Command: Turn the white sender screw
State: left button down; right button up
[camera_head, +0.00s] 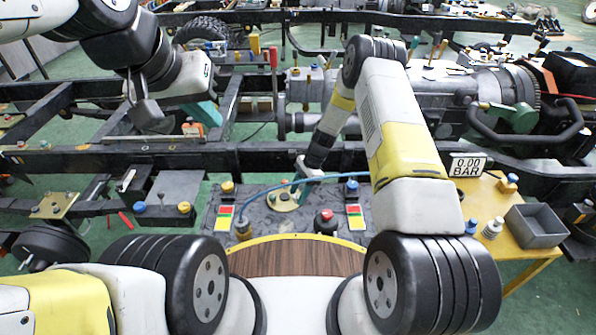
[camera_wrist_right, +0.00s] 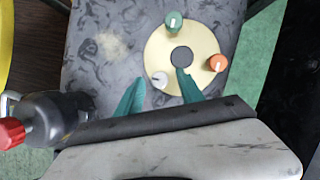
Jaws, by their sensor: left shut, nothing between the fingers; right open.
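The white sender screw (camera_wrist_right: 160,79) is a small knob with a pointer mark on a pale yellow round plate (camera_wrist_right: 182,35) in the right wrist view. A green knob (camera_wrist_right: 173,21) and an orange knob (camera_wrist_right: 216,63) share the plate, around a dark centre. My right gripper (camera_wrist_right: 158,90) is open, its teal fingers on either side of the white screw; contact cannot be told. In the head view the plate (camera_head: 283,204) lies on a grey marbled board, and my right gripper (camera_head: 303,185) reaches over it. My left gripper (camera_head: 147,117) is shut and empty over the chassis frame at upper left.
A dark cylinder with a red cap (camera_head: 325,221) stands near the plate. A blue hose (camera_head: 262,190) arcs over the board. A gauge reading 0.00 BAR (camera_head: 466,166) and a grey bin (camera_head: 537,226) are at right. Black chassis rails (camera_head: 100,159) cross behind the board.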

grip_shut()
jog(key=shift+n, duration=0.4)
jog(key=n, duration=0.1)
jog(key=n+g+h, duration=0.1)
jog(key=shift+w+a+n, duration=0.15)
jog(key=shift+n, duration=0.25)
jog(key=n+h, duration=0.1)
jog(key=n, duration=0.1)
jog(key=n+g, duration=0.1)
jog(key=n, duration=0.2)
jog(key=shift+w+a+n+h, duration=0.1)
jog(key=shift+a+n+h, duration=0.05)
jog(key=shift+n+h, duration=0.2)
jog(key=n, duration=0.1)
jog(key=n+h, duration=0.1)
jog(key=n, duration=0.1)
jog(key=shift+a+n+h, duration=0.15)
jog(key=shift+n+h, duration=0.1)
jog(key=shift+a+n+h, duration=0.1)
jog(key=shift+n+h, duration=0.7)
jog(key=shift+n, duration=1.4)
